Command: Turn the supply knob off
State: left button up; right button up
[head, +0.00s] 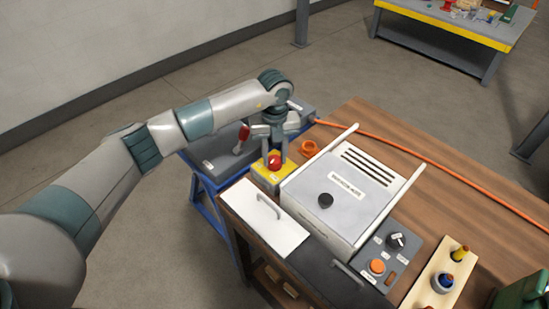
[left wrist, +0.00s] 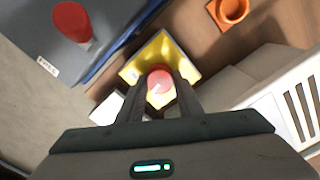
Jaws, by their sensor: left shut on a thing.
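A round red knob (head: 274,162) with a pale mark on top sits on a yellow box (head: 262,175) at the left end of the wooden bench. My left gripper (head: 276,150) reaches down over the box from above, its fingers on either side of the red knob. In the left wrist view the knob (left wrist: 160,84) sits between the two fingertips (left wrist: 160,92), and the gripper is shut on it. The yellow box (left wrist: 155,50) shows around it. Any label on the box is too small to read. My right gripper is not in view.
A grey panel (head: 400,262) carries another black knob (head: 396,240) and an orange button (head: 377,266). A red-handled lever (head: 243,136) and an orange ring (head: 309,148) are close to my gripper.

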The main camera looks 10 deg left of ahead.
pick_arm(q)
jog(key=n, duration=0.3)
jog(key=shift+n+b, duration=0.3)
jog(key=shift+b, duration=0.05)
jog(key=shift+n, duration=1.6)
jog(key=o, duration=1)
jog(key=shift+o, duration=0.2)
